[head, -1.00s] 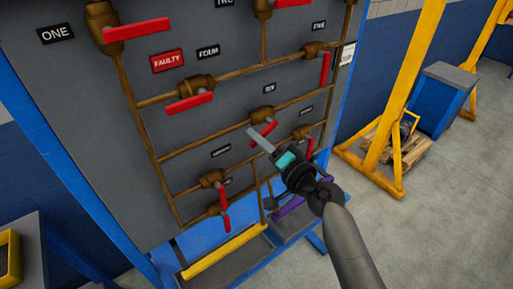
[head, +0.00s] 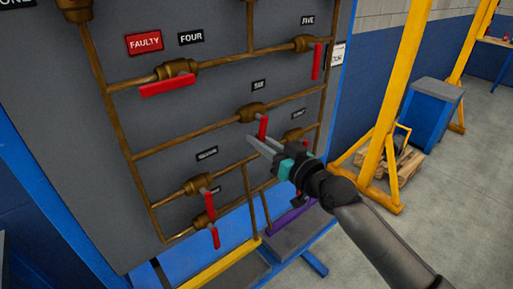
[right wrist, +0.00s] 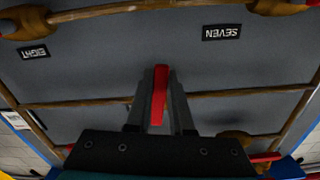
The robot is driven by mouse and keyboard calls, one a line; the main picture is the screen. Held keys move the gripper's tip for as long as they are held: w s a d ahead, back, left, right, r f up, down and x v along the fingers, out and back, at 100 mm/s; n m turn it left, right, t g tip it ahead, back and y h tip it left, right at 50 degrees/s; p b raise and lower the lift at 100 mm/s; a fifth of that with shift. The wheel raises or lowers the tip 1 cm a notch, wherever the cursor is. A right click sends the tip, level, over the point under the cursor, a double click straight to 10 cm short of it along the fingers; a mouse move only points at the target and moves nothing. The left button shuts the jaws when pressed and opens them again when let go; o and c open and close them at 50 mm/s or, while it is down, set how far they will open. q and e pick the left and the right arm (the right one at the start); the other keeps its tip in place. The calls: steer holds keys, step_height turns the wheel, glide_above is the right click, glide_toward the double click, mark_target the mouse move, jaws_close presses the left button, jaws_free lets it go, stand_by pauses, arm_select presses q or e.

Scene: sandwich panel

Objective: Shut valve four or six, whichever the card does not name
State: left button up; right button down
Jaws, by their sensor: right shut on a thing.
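Valve six (head: 250,112) sits mid-panel under the SIX label, and its red handle (head: 263,128) hangs down across its pipe. My right gripper (head: 259,143) is at that handle. In the right wrist view the red handle (right wrist: 159,95) is between the two fingers, which are shut on it. Valve four (head: 176,68) is above left, its red handle (head: 167,86) lying along its pipe. A red FAULTY sign (head: 144,42) is left of the FOUR label (head: 191,37). A white card (head: 338,55) is at the panel's right edge; its text is too small to read. My left gripper is not in view.
Valve five (head: 303,44) is above right with its handle down. Lower valves, one at the lower left (head: 198,184), sit close below. The wrist view shows the SEVEN (right wrist: 222,32) and EIGHT (right wrist: 34,53) labels. A yellow frame (head: 392,100) and open floor are to the right.

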steer(key=shift+w+d+f+n+b, duration=0.1)
steer(key=shift+w+d+n+b, duration=0.25)
steer(key=shift+n, duration=0.65)
steer(key=shift+d, duration=0.1)
steer(key=c, duration=0.8)
jaws_free()
steer(key=shift+s, duration=0.1)
steer(key=p+v, duration=0.1)
steer(key=v, duration=1.4)
